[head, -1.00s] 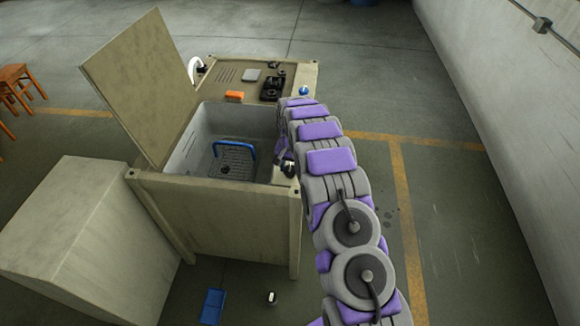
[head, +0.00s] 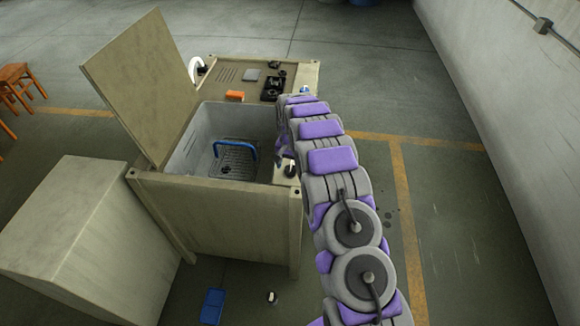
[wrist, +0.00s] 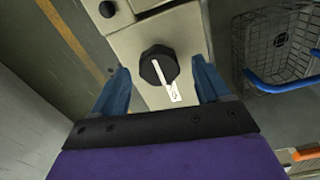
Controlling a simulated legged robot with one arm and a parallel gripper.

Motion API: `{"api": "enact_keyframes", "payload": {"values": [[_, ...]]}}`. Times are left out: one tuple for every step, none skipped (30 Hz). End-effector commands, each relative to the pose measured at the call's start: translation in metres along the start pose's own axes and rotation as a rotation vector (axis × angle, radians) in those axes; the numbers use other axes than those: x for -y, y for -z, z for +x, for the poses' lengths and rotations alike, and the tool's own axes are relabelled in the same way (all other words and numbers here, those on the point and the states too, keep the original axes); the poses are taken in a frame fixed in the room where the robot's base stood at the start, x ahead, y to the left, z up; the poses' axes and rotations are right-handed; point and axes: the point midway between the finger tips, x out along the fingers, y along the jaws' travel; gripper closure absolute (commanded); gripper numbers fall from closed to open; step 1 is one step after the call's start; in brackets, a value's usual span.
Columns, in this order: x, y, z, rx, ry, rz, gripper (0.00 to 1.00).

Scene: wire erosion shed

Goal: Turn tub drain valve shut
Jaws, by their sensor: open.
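The drain valve knob (wrist: 158,66) is a dark, many-sided knob with a white pointer line, on a beige panel beside the tub. A small white label (wrist: 174,94) with a dark mark lies by the pointer's lower end. In the head view the knob (head: 290,171) shows on the tub's right rim. The grey tub (head: 190,147) stands open. My gripper (wrist: 160,68) is open, its blue fingers on either side of the knob in the wrist view, with visible gaps. I cannot tell its height above the panel. My arm mostly hides it in the head view.
A wire basket with a blue handle (head: 222,147) sits in the tub. The raised lid (head: 140,85) stands at left. An orange block (head: 235,96) and black fixtures (head: 272,88) are on the back top. A blue tray (head: 212,306) lies on the floor.

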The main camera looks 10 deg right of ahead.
Motion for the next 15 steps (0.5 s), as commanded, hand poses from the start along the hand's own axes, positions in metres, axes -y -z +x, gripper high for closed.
{"api": "enact_keyframes", "payload": {"values": [[0.001, 0.001, -0.01, -0.003, 0.002, 0.0, 0.24], [0.001, 0.001, -0.016, -0.004, 0.002, 0.0, 0.24], [0.001, 0.001, -0.025, -0.006, 0.003, 0.0, 0.24], [0.001, 0.002, -0.032, -0.008, 0.004, 0.0, 0.24], [0.001, 0.002, -0.038, -0.008, 0.004, -0.001, 0.24], [0.001, 0.002, -0.048, -0.008, 0.004, -0.001, 0.24], [0.001, 0.001, -0.054, -0.006, 0.003, 0.0, 0.24], [0.001, 0.001, -0.061, -0.005, 0.002, -0.001, 0.24], [0.001, 0.001, -0.069, -0.004, 0.002, 0.0, 0.24], [0.001, 0.001, -0.076, -0.005, 0.002, -0.001, 0.24], [0.002, 0.001, -0.082, -0.006, 0.003, -0.001, 0.24], [0.002, 0.002, -0.091, -0.006, 0.003, -0.001, 0.24], [0.002, 0.001, -0.098, -0.005, 0.002, -0.001, 0.24], [0.002, 0.001, -0.105, -0.005, 0.002, 0.0, 0.24], [0.002, 0.002, -0.114, -0.007, 0.003, 0.0, 0.24]]}}
